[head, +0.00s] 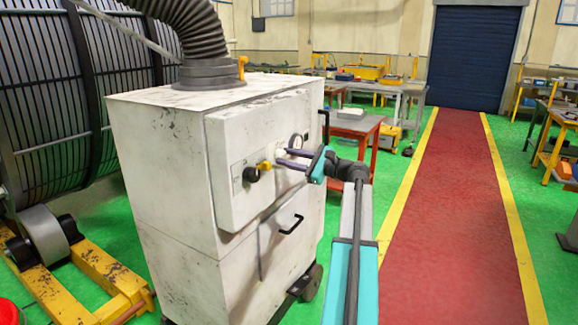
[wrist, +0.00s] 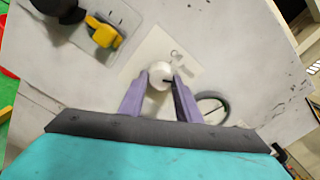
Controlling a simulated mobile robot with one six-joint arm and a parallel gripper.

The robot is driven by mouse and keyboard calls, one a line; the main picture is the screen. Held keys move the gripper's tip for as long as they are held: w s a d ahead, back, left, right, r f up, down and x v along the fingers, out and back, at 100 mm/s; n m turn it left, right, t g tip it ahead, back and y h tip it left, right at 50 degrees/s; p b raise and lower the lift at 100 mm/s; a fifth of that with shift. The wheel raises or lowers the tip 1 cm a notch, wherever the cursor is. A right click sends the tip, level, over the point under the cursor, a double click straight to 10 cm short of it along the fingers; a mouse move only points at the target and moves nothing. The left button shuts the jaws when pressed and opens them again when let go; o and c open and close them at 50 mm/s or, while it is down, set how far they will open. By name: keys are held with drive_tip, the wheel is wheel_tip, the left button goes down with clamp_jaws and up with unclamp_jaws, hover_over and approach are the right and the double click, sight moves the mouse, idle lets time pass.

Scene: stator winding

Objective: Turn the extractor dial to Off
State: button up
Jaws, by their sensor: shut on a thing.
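The extractor (head: 165,150) is a white, scuffed cabinet with a control panel (head: 225,150) on its front. In the wrist view the dial (wrist: 159,77) is a round white knob with a dark pointer mark at its right side, on a pale label plate (wrist: 150,52). The plate's lettering is too small to read surely. My gripper (wrist: 160,84) has its two purple fingers on either side of the dial and is shut on it. In the head view my gripper (head: 285,159) reaches the panel from the right, and its fingers partly hide the dial.
A yellow switch (wrist: 103,32) and a black knob (wrist: 58,8) sit left of the dial. A round gauge (wrist: 212,108) is to its right. A black drawer handle (head: 291,224) is below. The red walkway (head: 455,200) at right is clear.

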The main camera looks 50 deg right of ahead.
drive_tip(key=n+b, duration=0.7)
drive_tip(key=shift+d+f, duration=0.1)
drive_tip(key=shift+d, duration=0.1)
drive_tip(key=n+b, duration=0.4)
drive_tip(key=shift+r+n, duration=0.25)
drive_tip(key=shift+n, duration=0.05)
drive_tip(key=o, duration=1.1)
drive_tip(key=shift+c, duration=0.2)
drive_tip(key=shift+s, duration=0.1)
drive_tip(key=b+v, duration=0.1)
drive_tip(key=v, duration=1.2)
drive_tip(key=shift+s, duration=0.35)
